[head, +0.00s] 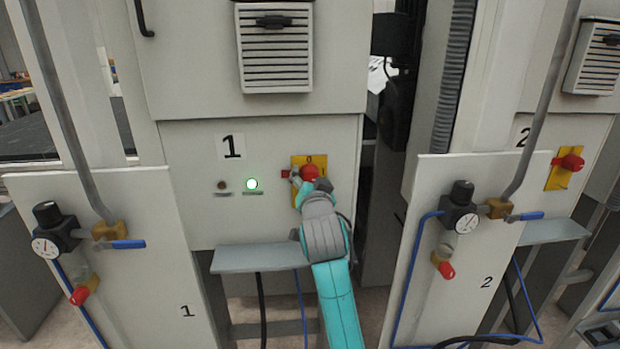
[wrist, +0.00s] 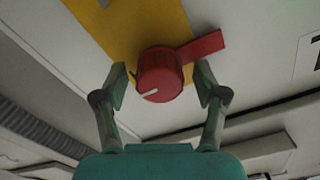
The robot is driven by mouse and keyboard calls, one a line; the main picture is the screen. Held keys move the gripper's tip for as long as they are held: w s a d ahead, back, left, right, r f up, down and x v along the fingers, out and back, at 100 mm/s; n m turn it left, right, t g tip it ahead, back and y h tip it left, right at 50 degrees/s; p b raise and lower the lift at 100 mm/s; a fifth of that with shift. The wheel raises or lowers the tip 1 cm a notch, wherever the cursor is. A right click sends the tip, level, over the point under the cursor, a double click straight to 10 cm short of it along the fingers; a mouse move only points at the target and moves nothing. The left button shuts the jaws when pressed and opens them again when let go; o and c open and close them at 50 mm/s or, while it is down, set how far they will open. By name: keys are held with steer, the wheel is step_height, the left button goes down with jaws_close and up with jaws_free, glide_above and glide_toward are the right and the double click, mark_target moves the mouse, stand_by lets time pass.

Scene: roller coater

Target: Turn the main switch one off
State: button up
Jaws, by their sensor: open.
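The main switch one is a red rotary knob (head: 310,172) on a yellow plate (head: 297,161), on the grey cabinet panel marked 1. In the wrist view the red knob (wrist: 160,76) has a red handle pointing to the right and a white mark on its face. My gripper (wrist: 162,84) is open, with one finger on each side of the knob. I cannot tell whether the fingers touch it. In the head view my gripper (head: 308,182) is in front of the plate and hides part of it.
A grey shelf (head: 260,258) sticks out below. A second red switch (head: 572,162) is on the right cabinet. Pressure regulators (head: 48,228) with blue-handled valves stand on the front panels.

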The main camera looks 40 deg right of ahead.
steer(key=shift+w+d, duration=0.25)
steer(key=shift+w, duration=0.05)
steer(key=c, duration=1.1)
steer(key=shift+c, duration=0.2)
